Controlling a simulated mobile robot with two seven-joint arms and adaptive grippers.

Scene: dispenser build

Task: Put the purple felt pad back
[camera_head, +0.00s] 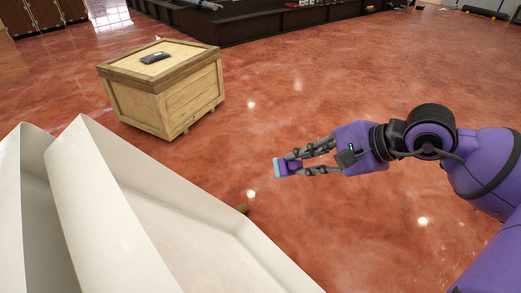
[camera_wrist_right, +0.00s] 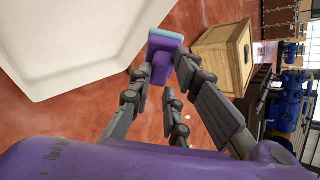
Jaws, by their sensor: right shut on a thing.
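The purple felt pad (camera_head: 287,168) is a small block with a light blue face at its far end. My right gripper (camera_head: 296,162) is shut on it and holds it up over the red floor, right of the white dispenser. In the right wrist view the pad (camera_wrist_right: 163,59) sits between the fingertips of my right gripper (camera_wrist_right: 160,75), its light blue edge pointing away from the palm. The white dispenser (camera_head: 110,210) has sloped panels and fills the lower left of the head view. It also shows in the right wrist view (camera_wrist_right: 85,35). My left gripper is not in view.
A wooden crate (camera_head: 165,95) stands on the floor beyond the dispenser, with a small dark object (camera_head: 155,58) on its lid. A brown cylindrical piece (camera_head: 241,208) shows at the dispenser's right edge. The red floor around my right gripper is clear.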

